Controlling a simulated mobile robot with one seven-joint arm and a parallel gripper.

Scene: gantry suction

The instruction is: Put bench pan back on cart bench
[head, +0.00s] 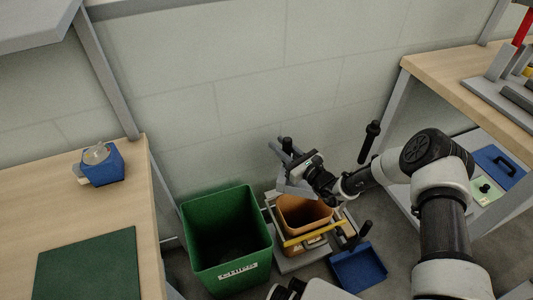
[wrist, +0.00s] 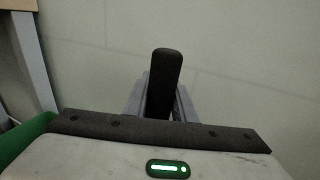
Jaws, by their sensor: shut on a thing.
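My gripper (head: 285,155) is in the middle of the head view, above the back of a low cart (head: 290,265). It is shut on a black rounded handle (wrist: 165,80), which stands up between the two grey fingers in the wrist view. The handle's top (head: 286,143) also shows in the head view. A pale grey piece (head: 295,187) shows just below the gripper; I cannot tell whether it joins the handle. A blue pan (head: 358,268) with a black handle lies low at the cart's right side. I cannot tell which is the bench pan.
The cart carries an orange bin (head: 303,212) and a yellow bar (head: 310,235). A green bin (head: 228,240) stands left of it. A wooden bench (head: 60,210) with a blue holder (head: 103,170) is at left. Another bench (head: 440,70) is at right, close to my arm.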

